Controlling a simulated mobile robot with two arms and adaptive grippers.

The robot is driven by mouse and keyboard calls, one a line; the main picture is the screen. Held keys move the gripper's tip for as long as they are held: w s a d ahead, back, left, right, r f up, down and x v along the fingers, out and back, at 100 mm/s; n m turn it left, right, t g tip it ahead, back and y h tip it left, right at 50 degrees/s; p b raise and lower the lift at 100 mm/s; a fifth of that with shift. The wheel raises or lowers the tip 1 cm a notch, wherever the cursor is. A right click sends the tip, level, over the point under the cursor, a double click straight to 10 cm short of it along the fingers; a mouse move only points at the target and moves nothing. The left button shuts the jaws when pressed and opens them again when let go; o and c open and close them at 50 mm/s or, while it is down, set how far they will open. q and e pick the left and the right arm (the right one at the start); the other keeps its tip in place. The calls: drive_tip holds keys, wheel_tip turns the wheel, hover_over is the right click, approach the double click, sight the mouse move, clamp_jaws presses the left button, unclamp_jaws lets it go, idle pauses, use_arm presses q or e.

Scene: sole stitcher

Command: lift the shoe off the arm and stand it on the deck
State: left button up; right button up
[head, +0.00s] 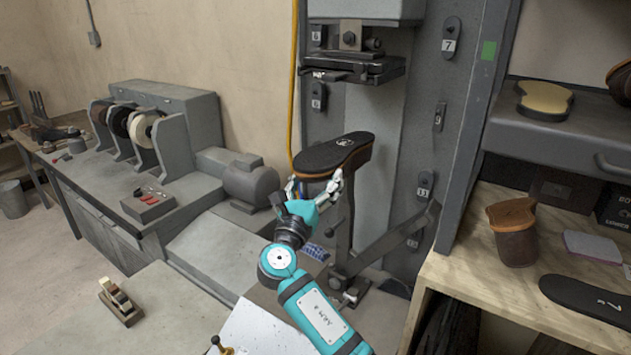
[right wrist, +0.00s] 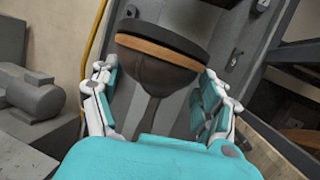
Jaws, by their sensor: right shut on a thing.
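The shoe (head: 335,152) sits sole up on top of the machine's upright grey arm (head: 342,225), with its flat black sole and a small white mark facing up. My right gripper (head: 315,184) is at the shoe's near end, just under the sole, with a finger on each side. In the right wrist view, the shoe's dark rounded end (right wrist: 155,72) and tan sole edge lie between the two fingers (right wrist: 155,88). The gripper is shut on the shoe. I cannot tell for sure which surface is the deck. My left gripper is not in view.
The machine head (head: 352,68) hangs above the shoe. A grey motor (head: 250,182) stands to the left, and a slanted grey bar (head: 395,243) is low on the right. A wooden bench (head: 470,282) at right holds a brown shoe piece (head: 514,240) and a black sole (head: 590,298).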

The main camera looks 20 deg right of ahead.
sight(315, 165)
drive_tip(key=shift+r+p, duration=0.9)
drive_tip(key=shift+r, duration=0.25)
drive_tip(key=shift+r, duration=0.15)
drive_tip(key=shift+r+p, duration=0.9)
drive_tip(key=shift+p, duration=0.15)
drive_tip(key=shift+r, duration=0.1)
drive_tip(key=shift+r+p, duration=1.1)
drive_tip(key=shift+p, duration=0.05)
drive_tip(key=shift+f, duration=0.1)
drive_tip(key=shift+s+a, duration=0.1)
